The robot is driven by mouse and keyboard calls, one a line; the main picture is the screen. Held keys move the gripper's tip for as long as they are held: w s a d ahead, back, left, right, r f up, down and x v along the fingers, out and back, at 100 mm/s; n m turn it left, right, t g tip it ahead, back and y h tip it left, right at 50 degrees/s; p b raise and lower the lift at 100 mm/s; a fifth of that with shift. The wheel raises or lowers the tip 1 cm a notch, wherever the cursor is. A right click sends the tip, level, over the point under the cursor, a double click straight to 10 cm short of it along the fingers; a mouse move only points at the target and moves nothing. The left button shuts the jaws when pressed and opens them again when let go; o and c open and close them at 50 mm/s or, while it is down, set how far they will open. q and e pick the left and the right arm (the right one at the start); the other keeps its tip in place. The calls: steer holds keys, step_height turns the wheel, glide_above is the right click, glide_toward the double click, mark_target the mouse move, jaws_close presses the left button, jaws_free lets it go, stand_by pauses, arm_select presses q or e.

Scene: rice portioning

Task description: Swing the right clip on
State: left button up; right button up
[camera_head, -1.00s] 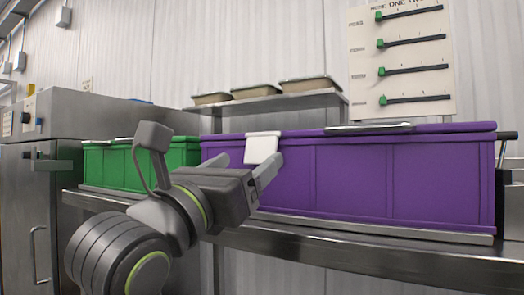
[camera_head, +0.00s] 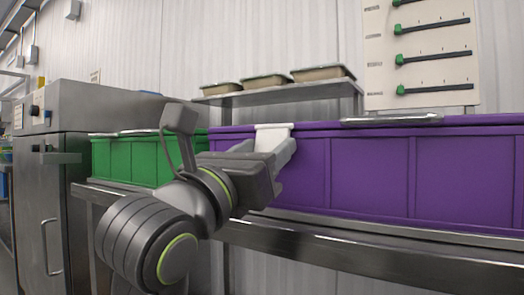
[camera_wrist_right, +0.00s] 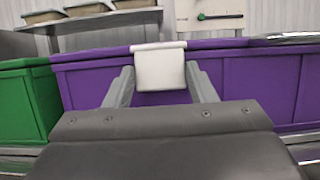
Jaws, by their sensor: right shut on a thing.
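A purple bin (camera_head: 370,173) with a purple lid stands on a steel counter, and it also shows in the right wrist view (camera_wrist_right: 245,85). A white clip (camera_head: 270,138) sits at the lid's front edge near the bin's left end; in the right wrist view the clip (camera_wrist_right: 159,68) hangs over the rim, centred between my fingers. My right gripper (camera_head: 262,158) is shut on the clip, with one finger on each side of it in the right wrist view (camera_wrist_right: 160,88). The clip's lower part is partly hidden by the gripper in the head view. My left gripper is not in view.
A green bin (camera_head: 125,160) stands left of the purple bin. A shelf (camera_head: 285,94) with several trays of food hangs behind. A steel cabinet (camera_head: 38,200) is at the left. The steel counter's front edge (camera_head: 400,268) runs below my right arm. A slider board (camera_head: 420,55) is on the wall.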

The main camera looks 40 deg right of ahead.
steer(key=shift+w+d+f+t+h, duration=0.1)
steer(key=shift+d+f+t+h, duration=0.1)
steer(key=shift+h, duration=0.3)
steer(key=shift+w+d+f+t+h, duration=0.1)
steer(key=shift+d+t+h, duration=0.1)
steer(key=shift+h, duration=0.3)
steer(key=o, duration=1)
steer(key=shift+a, duration=0.15)
